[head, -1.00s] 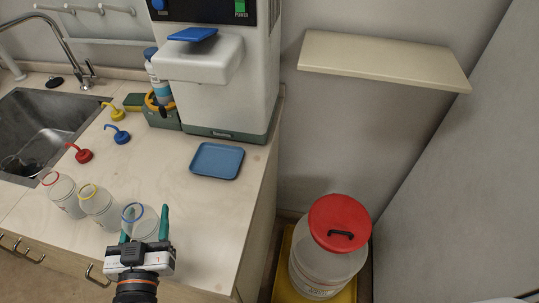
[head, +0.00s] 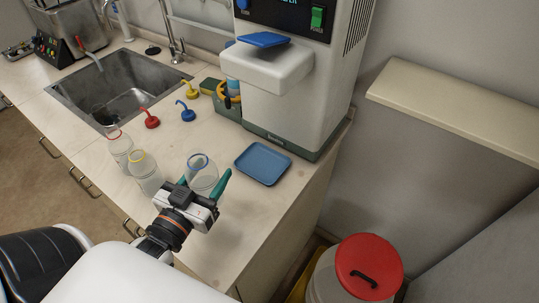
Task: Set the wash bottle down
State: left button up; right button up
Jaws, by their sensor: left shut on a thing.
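My left gripper (head: 203,183) is shut on the clear wash bottle with the blue rim (head: 204,173), one green finger on each side. The bottle is upright and open at the top, left of the blue tray (head: 263,163). The gripper hides its lower part, so I cannot tell whether its base touches the counter (head: 225,240). A red-rimmed bottle (head: 121,148) and a yellow-rimmed bottle (head: 146,174) stand on the counter to its left. Red (head: 151,120), blue (head: 187,113) and yellow (head: 191,91) spout caps lie behind. My right gripper is not in view.
The white spectrometer (head: 290,95) stands behind the tray, with a green holder (head: 228,108) at its left. A sink (head: 125,88) is at the left. A red-lidded bin (head: 368,267) stands beyond the counter's right edge. Bare counter lies between bottle and tray.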

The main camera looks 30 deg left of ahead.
pick_arm(q)
jog(key=w+d+p, duration=0.2)
jog(key=w+d, duration=0.1)
jog(key=w, duration=1.6)
notch_tip(320, 180, down, 6)
jog(key=shift+a+r, duration=0.15)
jog(key=shift+w+f+p, duration=0.2)
jog(key=shift+f+p, duration=0.25)
jog(key=shift+f, duration=0.15)
jog(key=shift+f, duration=0.15)
jog(key=o, duration=1.1)
